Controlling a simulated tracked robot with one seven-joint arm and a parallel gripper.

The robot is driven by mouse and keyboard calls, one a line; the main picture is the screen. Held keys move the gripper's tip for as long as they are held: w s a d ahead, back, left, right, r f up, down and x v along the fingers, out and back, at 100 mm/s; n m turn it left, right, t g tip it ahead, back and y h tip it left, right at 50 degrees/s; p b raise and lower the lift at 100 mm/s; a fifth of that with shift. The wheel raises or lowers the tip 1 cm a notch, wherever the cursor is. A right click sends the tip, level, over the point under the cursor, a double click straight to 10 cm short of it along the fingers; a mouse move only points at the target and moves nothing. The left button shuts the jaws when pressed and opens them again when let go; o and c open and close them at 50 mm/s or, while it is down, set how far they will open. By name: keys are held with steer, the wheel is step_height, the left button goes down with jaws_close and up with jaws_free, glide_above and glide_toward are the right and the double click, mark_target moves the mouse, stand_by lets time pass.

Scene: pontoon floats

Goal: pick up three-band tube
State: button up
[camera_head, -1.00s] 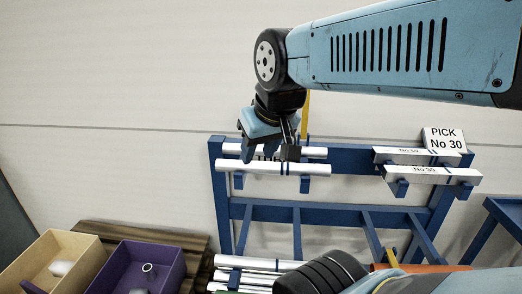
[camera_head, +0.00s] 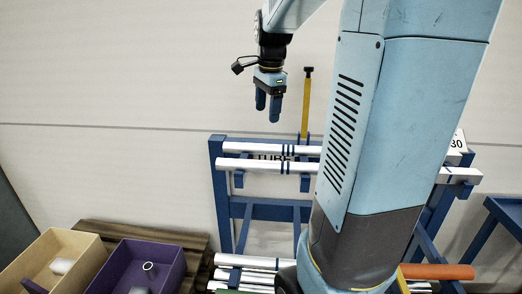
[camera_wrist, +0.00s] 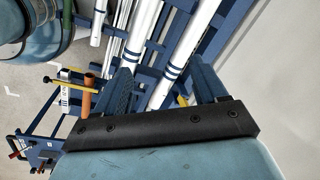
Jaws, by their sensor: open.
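Two white tubes with dark blue bands lie level on the blue rack: a rear tube (camera_head: 250,148) and a front tube (camera_head: 250,164). Their bands are too small for me to count surely, so I cannot tell which is the three-band tube. My gripper (camera_head: 267,112) is open and empty, pointing down above the rack and apart from both tubes. In the wrist view, my gripper (camera_wrist: 160,66) has its fingers spread, with a banded tube (camera_wrist: 192,38) lying beyond and between them. Another banded tube (camera_wrist: 141,27) shows to its left, partly behind a finger.
The blue rack (camera_head: 216,185) stands near the wall, with an upright yellow post (camera_head: 306,105) behind. My arm hides much of its right side. More tubes (camera_head: 240,262) lie low down. A tan bin (camera_head: 85,262) and a purple bin (camera_head: 165,262) stand at left.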

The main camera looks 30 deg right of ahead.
mark_target(274, 146)
steer(key=w+d+f+m+g, duration=0.2)
steer(key=w+d+f+m, duration=0.2)
steer(key=w+d+m, duration=0.25)
step_height(274, 146, down, 8)
steer(key=shift+s+d+f, duration=0.1)
steer(key=shift+d, duration=0.05)
steer(key=shift+w+f, duration=0.15)
steer(key=shift+f, duration=1.15)
steer(key=shift+w+f, duration=0.1)
steer(key=shift+f, duration=1.2)
jaws_close()
